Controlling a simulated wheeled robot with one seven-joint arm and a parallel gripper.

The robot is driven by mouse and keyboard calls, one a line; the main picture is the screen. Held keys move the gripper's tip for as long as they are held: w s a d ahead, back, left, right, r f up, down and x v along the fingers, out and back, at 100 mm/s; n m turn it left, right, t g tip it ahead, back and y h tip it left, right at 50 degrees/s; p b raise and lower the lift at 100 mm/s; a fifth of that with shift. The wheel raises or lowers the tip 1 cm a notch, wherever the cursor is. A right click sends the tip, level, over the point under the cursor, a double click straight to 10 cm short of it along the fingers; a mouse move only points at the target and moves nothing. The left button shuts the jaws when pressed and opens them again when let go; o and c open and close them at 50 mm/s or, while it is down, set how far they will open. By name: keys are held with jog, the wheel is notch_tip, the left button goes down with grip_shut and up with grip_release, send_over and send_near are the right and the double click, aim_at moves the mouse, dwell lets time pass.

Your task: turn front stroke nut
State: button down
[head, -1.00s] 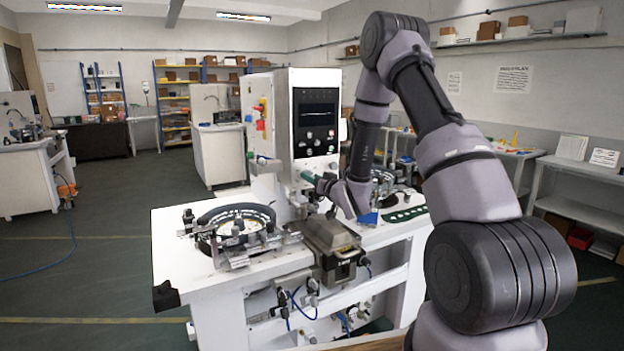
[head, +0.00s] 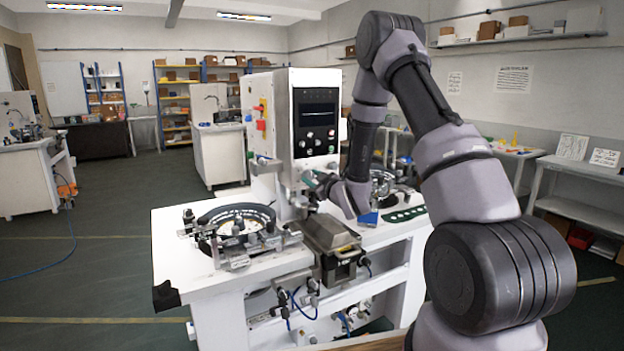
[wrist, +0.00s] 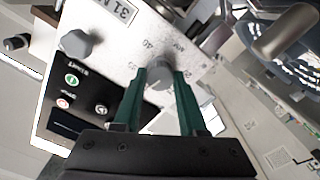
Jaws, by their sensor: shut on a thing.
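The front stroke nut (wrist: 159,72) is a small grey knob on the pale metal face of the machine (wrist: 205,100), with printed scale numbers around it in the wrist view. My gripper (wrist: 160,78) has green fingers, one on each side of the nut, and is shut on it. In the head view my gripper (head: 312,181) reaches the machine's front below the black control panel (head: 316,120). The nut itself is too small and hidden there to make out.
A second grey knob (wrist: 78,43) and several push buttons are near the nut in the wrist view. A ring-shaped feeder (head: 236,222) stands on the white bench (head: 190,275) at left. A metal box (head: 331,238) sits at the bench front, below my arm.

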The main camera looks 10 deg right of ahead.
jog(key=shift+n, duration=1.1)
jog(key=shift+c, duration=2.3)
grip_release()
jog(key=shift+s, duration=0.1)
jog(key=v, duration=1)
jog(key=shift+s, duration=0.3)
jog(key=shift+d, duration=0.1)
